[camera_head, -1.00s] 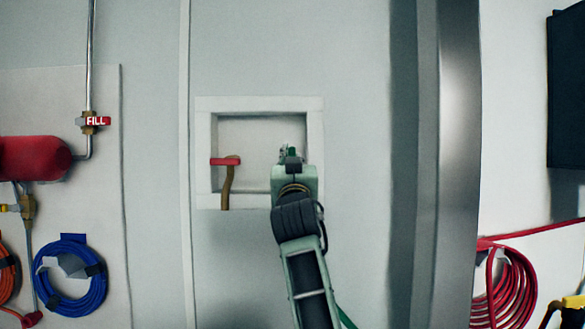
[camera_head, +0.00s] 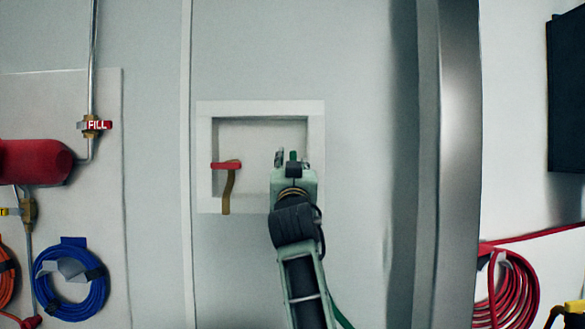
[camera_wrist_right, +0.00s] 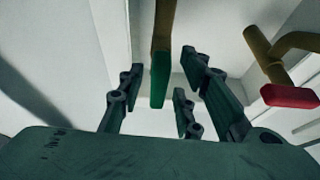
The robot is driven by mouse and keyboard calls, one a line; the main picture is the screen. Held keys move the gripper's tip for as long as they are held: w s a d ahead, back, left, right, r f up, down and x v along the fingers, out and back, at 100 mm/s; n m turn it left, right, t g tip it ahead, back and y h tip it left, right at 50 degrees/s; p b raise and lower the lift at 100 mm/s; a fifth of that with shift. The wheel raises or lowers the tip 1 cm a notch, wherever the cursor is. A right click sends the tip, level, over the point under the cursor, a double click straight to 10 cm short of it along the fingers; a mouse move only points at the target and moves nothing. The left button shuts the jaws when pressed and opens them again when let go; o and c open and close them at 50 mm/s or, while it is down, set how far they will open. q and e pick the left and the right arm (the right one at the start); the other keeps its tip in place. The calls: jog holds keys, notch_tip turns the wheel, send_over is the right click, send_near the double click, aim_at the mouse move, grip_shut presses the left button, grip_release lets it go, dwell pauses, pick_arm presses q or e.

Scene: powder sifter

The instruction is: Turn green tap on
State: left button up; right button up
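The green tap handle (camera_wrist_right: 160,80) hangs from a brass stem in the right wrist view. It lies between the spread fingers of my right gripper (camera_wrist_right: 168,76), with visible space on both sides. In the head view my right gripper (camera_head: 286,157) is in front of the right part of the wall recess. Only a small green bit of the tap (camera_head: 293,155) shows there; the rest is hidden behind the gripper. My right gripper is open and not closed on the handle. My left gripper is not in view.
A red-handled tap (camera_head: 226,166) is in the left part of the white-framed recess (camera_head: 262,106); it also shows in the right wrist view (camera_wrist_right: 290,96). A metal post (camera_head: 459,160) stands to the right. Hoses and a red cylinder (camera_head: 35,160) are at the left.

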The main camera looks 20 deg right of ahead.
jog(key=v, duration=1.2)
